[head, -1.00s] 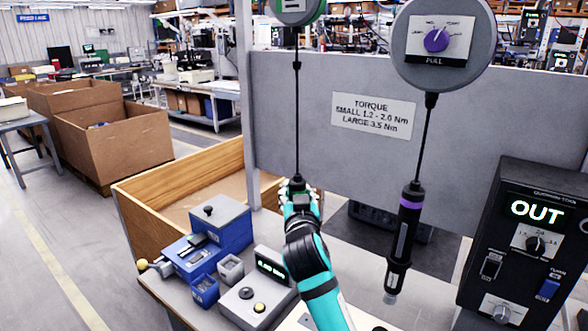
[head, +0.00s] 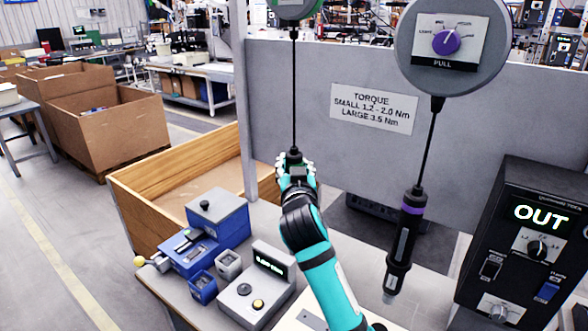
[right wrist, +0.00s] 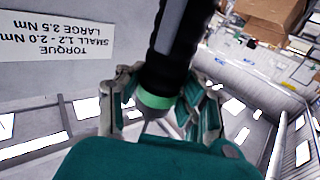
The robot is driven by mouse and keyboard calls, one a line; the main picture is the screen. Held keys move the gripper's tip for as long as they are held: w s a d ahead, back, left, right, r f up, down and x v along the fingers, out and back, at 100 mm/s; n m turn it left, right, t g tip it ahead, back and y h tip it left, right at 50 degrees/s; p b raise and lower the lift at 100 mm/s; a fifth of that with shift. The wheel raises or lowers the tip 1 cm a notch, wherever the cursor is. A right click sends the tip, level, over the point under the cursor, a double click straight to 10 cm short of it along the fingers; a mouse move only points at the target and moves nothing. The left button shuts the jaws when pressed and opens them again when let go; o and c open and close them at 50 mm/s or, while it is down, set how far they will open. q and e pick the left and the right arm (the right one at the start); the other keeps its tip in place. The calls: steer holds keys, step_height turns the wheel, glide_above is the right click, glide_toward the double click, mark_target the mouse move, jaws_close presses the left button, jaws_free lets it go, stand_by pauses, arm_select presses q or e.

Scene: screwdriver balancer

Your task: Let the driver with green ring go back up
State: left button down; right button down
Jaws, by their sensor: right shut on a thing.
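The driver with the green ring (right wrist: 175,45) fills the middle of the right wrist view. Its green ring (right wrist: 154,100) sits between the fingers of my right gripper (right wrist: 160,108), which is shut on the driver. In the head view my right gripper (head: 296,172) hides most of this driver; only its dark top (head: 293,156) shows, on a cable from the green balancer (head: 297,8) above. My left gripper is not in view.
A purple-ringed driver (head: 404,245) hangs to the right from a balancer with a purple dial (head: 448,45). A black box reading OUT (head: 525,245) stands at right. Blue fixtures (head: 215,225) and a small display unit (head: 262,285) stand on the bench at left.

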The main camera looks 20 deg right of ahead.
steer(key=c, duration=0.5)
jaws_free()
steer(key=shift+f, duration=0.1)
steer(key=o, duration=0.5)
